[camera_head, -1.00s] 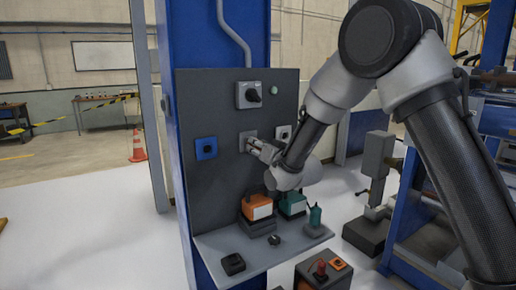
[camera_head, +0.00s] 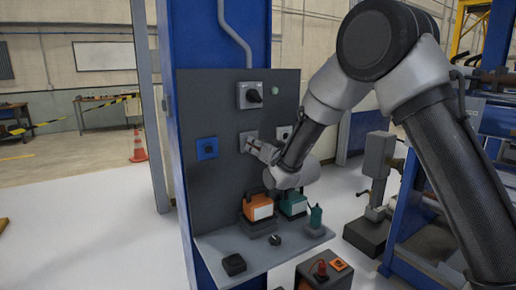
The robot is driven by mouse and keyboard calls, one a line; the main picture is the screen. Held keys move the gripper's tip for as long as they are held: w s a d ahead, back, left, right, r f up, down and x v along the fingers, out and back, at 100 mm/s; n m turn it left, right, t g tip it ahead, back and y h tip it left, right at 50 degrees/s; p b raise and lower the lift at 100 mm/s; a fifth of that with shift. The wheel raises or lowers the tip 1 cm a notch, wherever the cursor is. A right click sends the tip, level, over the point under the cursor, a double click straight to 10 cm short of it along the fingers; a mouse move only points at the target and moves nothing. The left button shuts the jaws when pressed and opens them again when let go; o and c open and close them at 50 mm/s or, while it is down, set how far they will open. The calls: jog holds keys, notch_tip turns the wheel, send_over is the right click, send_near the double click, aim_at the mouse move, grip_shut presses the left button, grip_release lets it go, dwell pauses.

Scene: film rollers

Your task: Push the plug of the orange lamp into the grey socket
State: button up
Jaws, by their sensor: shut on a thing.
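The grey socket (camera_head: 243,136) is on the dark upright panel, left of the white socket and right of the blue one. My gripper (camera_head: 252,147) is at the grey socket, its fingertips in front of it and covering part of it. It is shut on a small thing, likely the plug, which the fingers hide. I cannot tell whether the plug touches the socket or is in it. The orange lamp (camera_head: 257,208), with a pale front, stands on the shelf below. Its cable cannot be made out.
A blue socket (camera_head: 207,148) and a white socket (camera_head: 284,133) flank the grey one. A rotary switch (camera_head: 250,95) is above. A teal lamp (camera_head: 293,204) stands right of the orange lamp.

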jog(key=shift+w, duration=0.1)
jog(key=o, duration=1.3)
